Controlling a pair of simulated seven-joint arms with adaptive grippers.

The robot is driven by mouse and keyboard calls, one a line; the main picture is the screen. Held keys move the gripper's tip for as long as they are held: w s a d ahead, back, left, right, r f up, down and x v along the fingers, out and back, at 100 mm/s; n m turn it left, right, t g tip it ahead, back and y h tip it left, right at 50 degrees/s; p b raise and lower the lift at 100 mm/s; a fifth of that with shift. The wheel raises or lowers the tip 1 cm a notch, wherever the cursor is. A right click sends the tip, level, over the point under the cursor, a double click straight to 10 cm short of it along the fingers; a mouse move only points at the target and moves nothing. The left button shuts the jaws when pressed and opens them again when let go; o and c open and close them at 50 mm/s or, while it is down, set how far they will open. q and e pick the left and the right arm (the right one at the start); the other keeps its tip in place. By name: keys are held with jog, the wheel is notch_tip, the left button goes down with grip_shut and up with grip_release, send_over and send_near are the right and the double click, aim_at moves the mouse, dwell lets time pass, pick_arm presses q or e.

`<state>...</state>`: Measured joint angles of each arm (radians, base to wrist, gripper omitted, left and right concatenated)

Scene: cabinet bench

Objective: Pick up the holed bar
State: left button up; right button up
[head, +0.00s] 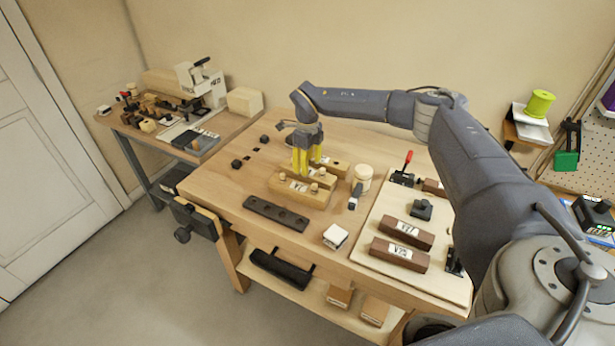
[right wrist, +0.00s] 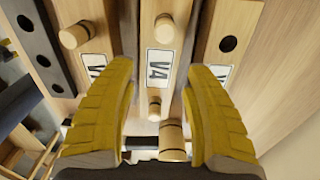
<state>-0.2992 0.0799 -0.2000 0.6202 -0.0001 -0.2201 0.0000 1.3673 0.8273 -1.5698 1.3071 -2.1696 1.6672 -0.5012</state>
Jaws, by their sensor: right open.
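A dark holed bar (head: 276,213) lies flat near the front edge of the bench, with a row of round holes. It also shows at the upper left of the right wrist view (right wrist: 46,61). My right gripper (head: 304,172) has yellow fingers pointing down over the light wooden pegged blocks, behind the bar. In the right wrist view my right gripper (right wrist: 158,78) is open, its fingers spread on either side of the block labelled V4 (right wrist: 155,85). Whether they touch that block is unclear. The bar lies outside the fingers. My left gripper is not in view.
Pegged wooden blocks (head: 300,192) stand just behind the bar. A white-topped block (head: 335,237) and a board (head: 375,252) with brown labelled blocks (head: 399,254) are to the right. A vise (head: 196,220) is at the left edge. Bare bench lies left of the bar.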

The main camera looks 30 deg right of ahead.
jog(key=shift+s+a+f, duration=0.1)
jog(key=shift+f, duration=2.65)
jog(key=shift+c, duration=0.4)
jog(key=c, duration=1)
jog(key=shift+r, duration=0.1)
